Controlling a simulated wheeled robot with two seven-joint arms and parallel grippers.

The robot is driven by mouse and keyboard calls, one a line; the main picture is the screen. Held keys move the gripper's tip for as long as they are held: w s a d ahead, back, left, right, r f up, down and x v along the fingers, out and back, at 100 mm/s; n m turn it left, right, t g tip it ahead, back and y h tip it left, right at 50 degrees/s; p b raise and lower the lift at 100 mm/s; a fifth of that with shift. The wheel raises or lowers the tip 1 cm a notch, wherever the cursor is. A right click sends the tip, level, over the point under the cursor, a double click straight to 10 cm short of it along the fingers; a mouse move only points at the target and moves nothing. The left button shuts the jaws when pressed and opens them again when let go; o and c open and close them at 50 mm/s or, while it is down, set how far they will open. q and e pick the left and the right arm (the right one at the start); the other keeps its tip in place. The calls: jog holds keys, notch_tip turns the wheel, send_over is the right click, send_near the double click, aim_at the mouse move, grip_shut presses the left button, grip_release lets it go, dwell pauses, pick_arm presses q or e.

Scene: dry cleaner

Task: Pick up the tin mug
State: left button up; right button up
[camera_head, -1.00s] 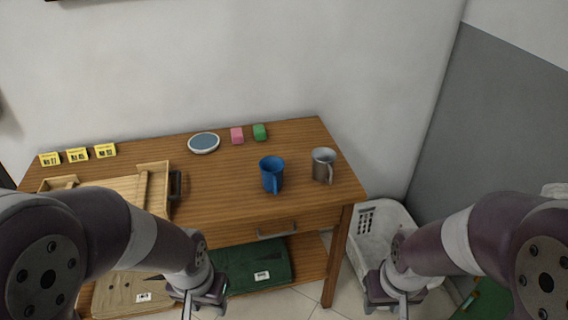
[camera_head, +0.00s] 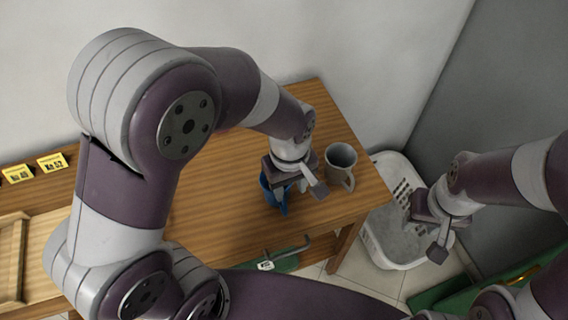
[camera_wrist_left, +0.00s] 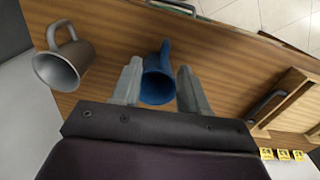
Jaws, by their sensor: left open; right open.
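The grey tin mug (camera_head: 340,164) stands upright near the right end of the wooden table, its handle toward the front. In the left wrist view the tin mug (camera_wrist_left: 64,62) is at the left, outside my fingers. My left gripper (camera_head: 302,186) is open above the blue mug (camera_head: 270,188), just left of the tin mug, and partly hides it. In the left wrist view the blue mug (camera_wrist_left: 157,80) lies between the two open fingers; I cannot tell whether they touch it. My right gripper (camera_head: 432,232) is open and empty, over the white basket to the right of the table.
A white basket (camera_head: 388,240) stands on the floor at right. Yellow number tags (camera_head: 52,162) and a wooden tray (camera_head: 12,258) are at left. My left arm hides the table's middle.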

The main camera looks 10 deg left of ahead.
aim_at(286, 209)
pick_arm(q)
jog(key=shift+n, duration=0.6)
jog(key=f, duration=0.7)
jog(key=shift+s+f, duration=0.15)
jog(key=shift+s, duration=0.15)
jog(key=f, duration=0.5)
jog(key=shift+a+p, duration=0.25)
jog(key=shift+p, duration=0.05)
jog(key=shift+w+f, duration=0.1)
grip_shut()
pick_arm(e)
jog(key=shift+s+d+r, duration=0.2)
jog(key=shift+s+r, duration=0.2)
jog(key=shift+s, duration=0.1)
